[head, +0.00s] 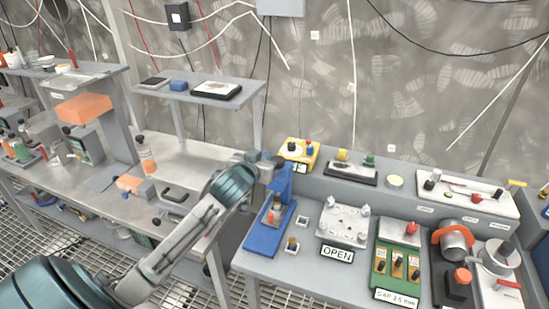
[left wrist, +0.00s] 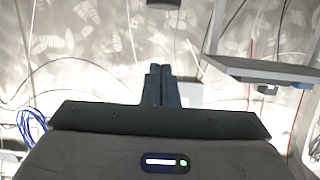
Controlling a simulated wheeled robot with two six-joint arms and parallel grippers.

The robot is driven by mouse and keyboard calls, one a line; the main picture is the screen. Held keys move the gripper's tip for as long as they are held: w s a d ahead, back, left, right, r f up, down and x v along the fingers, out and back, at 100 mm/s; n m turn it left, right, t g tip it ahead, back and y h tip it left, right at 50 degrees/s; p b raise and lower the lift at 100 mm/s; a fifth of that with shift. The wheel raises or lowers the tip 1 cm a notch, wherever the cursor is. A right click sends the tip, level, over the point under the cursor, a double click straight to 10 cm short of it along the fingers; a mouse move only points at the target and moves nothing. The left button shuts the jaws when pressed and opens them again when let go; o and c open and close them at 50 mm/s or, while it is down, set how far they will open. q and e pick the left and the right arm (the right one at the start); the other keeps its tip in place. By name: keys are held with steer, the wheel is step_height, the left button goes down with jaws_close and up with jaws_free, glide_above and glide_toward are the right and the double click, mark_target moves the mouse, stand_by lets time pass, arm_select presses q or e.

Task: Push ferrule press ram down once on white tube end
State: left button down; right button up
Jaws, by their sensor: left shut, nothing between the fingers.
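The ferrule press is blue, with a flat base (head: 264,240) and an upright column (head: 284,180), on the left part of the grey bench. A small orange and pale part (head: 274,212) sits low in the press; I cannot tell whether it includes the white tube end. My left gripper (head: 262,157) is at the top of the press, close to the ram head, which it partly hides. I cannot tell whether they touch. In the left wrist view its two dark fingers (left wrist: 161,84) are together and empty. My right gripper is not in view.
A yellow box (head: 301,152) stands right behind the press. A white plate fixture (head: 344,222) with an OPEN sign (head: 337,253) and a green block (head: 398,262) stand to its right. A grey shelf (head: 205,92) is behind my left arm.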

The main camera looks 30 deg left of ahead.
arm_select(q)
steer(key=p, duration=0.3)
glide_above(275, 159)
steer(key=s+d, duration=0.1)
steer(key=s, duration=0.1)
steer(key=f, duration=0.2)
step_height(275, 159, down, 2)
steer(key=shift+d+f+p, duration=0.15)
steer(key=shift+p, duration=0.45)
steer(key=shift+s+f, duration=0.15)
steer(key=shift+f, duration=0.7)
steer(key=shift+f, duration=0.1)
step_height(275, 159, down, 4)
steer(key=shift+r+b, duration=0.2)
steer(key=shift+b, duration=0.85)
